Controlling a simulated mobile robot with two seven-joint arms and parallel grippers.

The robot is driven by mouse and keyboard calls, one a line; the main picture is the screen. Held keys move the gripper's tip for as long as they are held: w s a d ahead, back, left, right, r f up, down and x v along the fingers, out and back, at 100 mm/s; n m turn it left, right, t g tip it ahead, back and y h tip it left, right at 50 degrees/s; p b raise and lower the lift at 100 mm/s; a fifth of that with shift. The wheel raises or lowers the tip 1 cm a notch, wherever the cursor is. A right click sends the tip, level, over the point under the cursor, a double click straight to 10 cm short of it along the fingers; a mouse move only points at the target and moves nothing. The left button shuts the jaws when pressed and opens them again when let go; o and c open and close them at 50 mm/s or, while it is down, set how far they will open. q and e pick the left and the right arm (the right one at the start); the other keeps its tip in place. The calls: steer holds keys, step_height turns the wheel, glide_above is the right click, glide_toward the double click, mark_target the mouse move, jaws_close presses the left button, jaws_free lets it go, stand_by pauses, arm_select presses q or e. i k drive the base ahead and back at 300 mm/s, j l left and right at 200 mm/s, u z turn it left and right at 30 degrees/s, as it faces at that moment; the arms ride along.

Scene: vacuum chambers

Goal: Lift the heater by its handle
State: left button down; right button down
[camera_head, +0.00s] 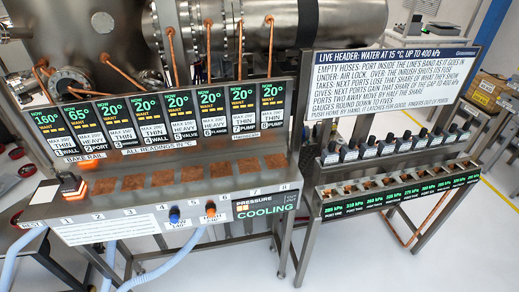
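A small dark block with an orange glowing base (71,187) sits at the left end of the bench (150,213), by the mark 1 and above the REST label. It looks like the heater, and a dark upright part on its top may be its handle, but this is too small to tell. Neither of my grippers is in view, and nothing is seen touching the block.
Copper-coloured pads (162,179) run along the bench, with a blue knob (174,214) and an orange knob (211,209) in front. Pale hoses (165,262) hang below. Display panels (160,120) stand behind. A second rack (400,190) with several black-topped plugs stands right.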

mark_target(73, 185)
steer(key=k+j+z, duration=0.15)
steer(key=j, duration=0.25)
steer(key=k+j+z, duration=0.2)
steer(key=j, duration=0.2)
steer(key=k+j+z, duration=0.15)
steer(key=k+j, duration=0.15)
steer(key=j+u, duration=0.1)
steer(key=u, duration=1.35)
